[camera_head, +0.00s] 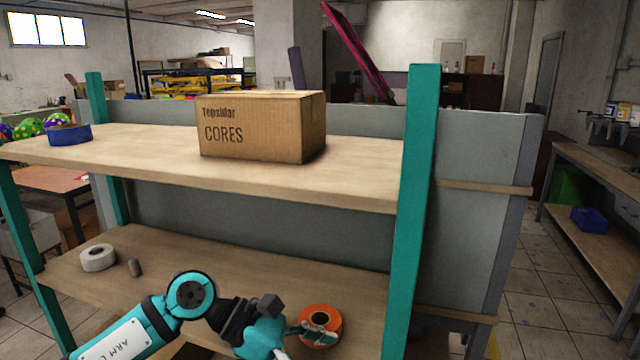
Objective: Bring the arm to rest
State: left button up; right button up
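My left arm (190,297), teal with black joints, comes in from the lower left in front of the lower shelf. Its gripper (303,329) is at the bottom of the view, beside an orange tape roll (322,314) on the lower shelf (215,252). The gripper's tip overlaps the roll's left side in the picture. I cannot tell whether they touch or whether the fingers are open or shut. My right gripper is not in view.
A cardboard box (255,127) marked CORES and a blue tape roll (70,135) are on the upper shelf (140,165). A teal post (412,215) stands right of the orange roll.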

pick_arm(q)
jog(key=d+r+n+t+h, duration=0.4)
jog(key=r+n+t+h, duration=0.3)
jog(key=r+n+h, duration=0.4)
jog(key=w+a+f+n+t+y, duration=0.2)
jog(key=w+a+n+t+y, duration=0.4)
jog(key=n+t, duration=0.85)
jog(key=s+a+f+n+g+y, duration=0.3)
jog(key=a+f+n+g+y, duration=0.2)
jog(key=a+f+n+y, duration=1.3)
jog(key=s+f+n+g+h, duration=0.1)
jog(key=s+f+n+g, duration=0.45)
jog(key=s+f, duration=0.45)
jog(key=s+f+n+g, duration=0.4)
jog(key=s+f+g, duration=0.3)
jog(key=s, duration=0.6)
notch_tip(320, 180, down, 27)
jog(key=s+a, duration=0.1)
jog(key=s+a+f+g, duration=0.1)
jog(key=s+a+f, duration=0.2)
jog(key=s+f, duration=1.2)
jog(key=shift+s+m, duration=0.4)
jog(key=shift+s, duration=0.35)
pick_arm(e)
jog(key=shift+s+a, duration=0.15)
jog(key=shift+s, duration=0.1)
